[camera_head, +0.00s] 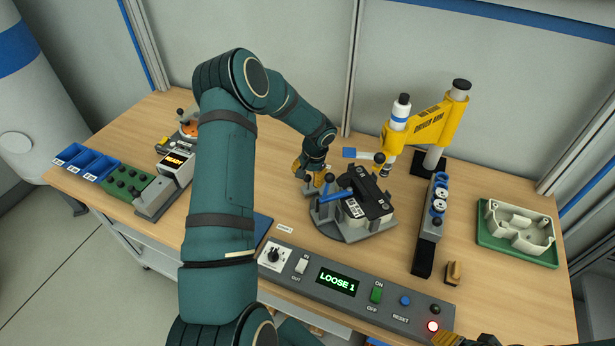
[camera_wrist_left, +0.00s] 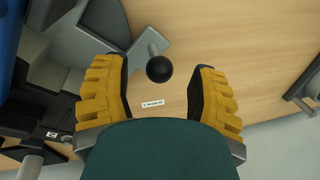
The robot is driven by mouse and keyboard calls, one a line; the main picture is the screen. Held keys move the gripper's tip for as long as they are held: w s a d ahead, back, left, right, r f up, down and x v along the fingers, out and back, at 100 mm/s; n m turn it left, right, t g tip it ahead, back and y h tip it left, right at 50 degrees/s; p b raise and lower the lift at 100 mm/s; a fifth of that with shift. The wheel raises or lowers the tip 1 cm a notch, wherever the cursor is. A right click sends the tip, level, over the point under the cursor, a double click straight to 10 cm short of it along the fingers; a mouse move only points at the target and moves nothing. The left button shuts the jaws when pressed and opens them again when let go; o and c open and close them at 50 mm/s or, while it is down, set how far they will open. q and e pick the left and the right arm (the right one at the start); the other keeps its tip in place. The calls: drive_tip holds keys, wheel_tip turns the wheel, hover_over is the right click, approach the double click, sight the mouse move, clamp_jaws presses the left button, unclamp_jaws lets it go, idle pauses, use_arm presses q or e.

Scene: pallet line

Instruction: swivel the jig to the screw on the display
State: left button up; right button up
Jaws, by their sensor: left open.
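The jig (camera_head: 352,234) is a grey round-based fixture in the middle of the table. It carries a black part (camera_head: 371,197) and has a blue lever (camera_head: 333,194) at its left. The display (camera_head: 338,281) on the grey front panel reads "LOOSE 1" in green. My left gripper (camera_head: 310,177) is just behind and left of the jig, its yellow fingers pointing down. In the left wrist view it is open (camera_wrist_left: 160,99), with a black ball knob (camera_wrist_left: 159,69) on a grey post between and beyond the fingers, not gripped. What looks like my right gripper (camera_head: 465,341) is cut off at the bottom edge.
A yellow screwdriver stand (camera_head: 425,126) rises behind right of the jig. A grey rack (camera_head: 432,216) with round pieces stands right of it. A green tray (camera_head: 500,240) holds a pale casting. Blue bins (camera_head: 88,165) and a small device (camera_head: 176,165) are at left.

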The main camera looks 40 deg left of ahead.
use_arm(q)
drive_tip(key=shift+a+f, duration=0.15)
drive_tip(key=shift+f, duration=0.55)
drive_tip(key=shift+c, duration=0.3)
clamp_jaws()
